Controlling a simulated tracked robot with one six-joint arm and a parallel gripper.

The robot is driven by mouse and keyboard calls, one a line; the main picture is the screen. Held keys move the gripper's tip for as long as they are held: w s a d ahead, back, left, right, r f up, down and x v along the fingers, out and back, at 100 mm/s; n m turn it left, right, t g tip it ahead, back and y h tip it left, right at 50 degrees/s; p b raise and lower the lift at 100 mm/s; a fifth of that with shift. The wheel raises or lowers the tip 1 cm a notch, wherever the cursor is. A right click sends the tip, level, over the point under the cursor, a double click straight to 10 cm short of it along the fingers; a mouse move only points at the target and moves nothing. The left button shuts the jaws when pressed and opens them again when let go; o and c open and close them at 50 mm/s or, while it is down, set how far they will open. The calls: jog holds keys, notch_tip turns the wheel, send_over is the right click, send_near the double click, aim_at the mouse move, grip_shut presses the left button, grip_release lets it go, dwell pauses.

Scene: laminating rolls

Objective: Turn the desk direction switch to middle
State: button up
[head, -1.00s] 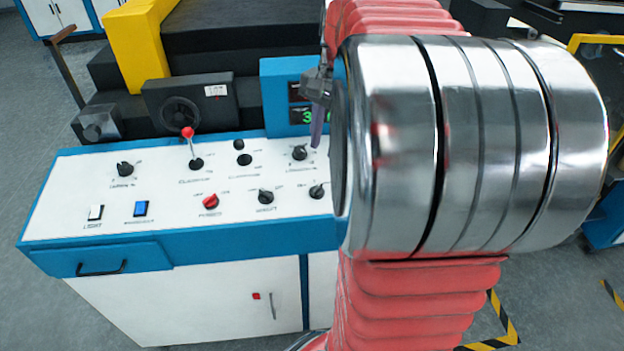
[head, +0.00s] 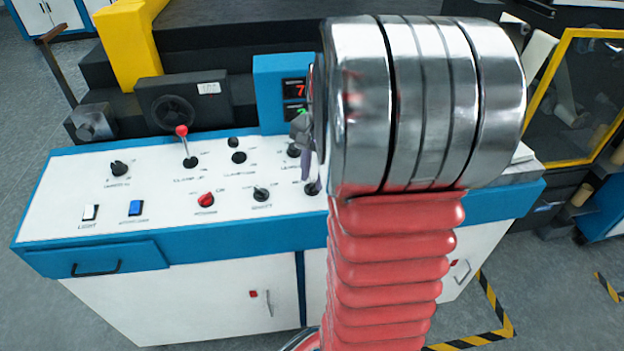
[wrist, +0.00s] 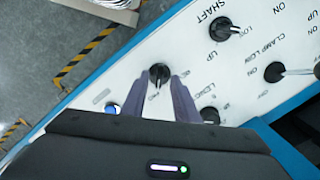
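The white control desk (head: 60,195) carries several knobs. In the head view my gripper (head: 310,184) is seen edge-on and my arm hides part of the desk.
The shaft knob (wrist: 222,28) and another black knob (wrist: 209,115) are close by. A red knob (head: 206,199), red-tipped lever (head: 183,143), white light switch (head: 90,212) and blue switch (head: 136,208) sit farther left. A display box (head: 268,95) stands behind the desk.

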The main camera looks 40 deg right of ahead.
jog(key=shift+w+f, duration=0.1)
jog(key=shift+f, duration=0.7)
jog(key=shift+c, duration=0.2)
grip_shut()
jog(key=shift+n, duration=0.4)
jog(key=n, duration=0.3)
jog(key=shift+w+r+n, duration=0.1)
jog(key=shift+n, duration=0.2)
jog(key=shift+w+a+n+g, duration=0.1)
jog(key=shift+n+g, duration=0.3)
jog(key=shift+n, duration=1.8)
jog(key=shift+h, duration=0.3)
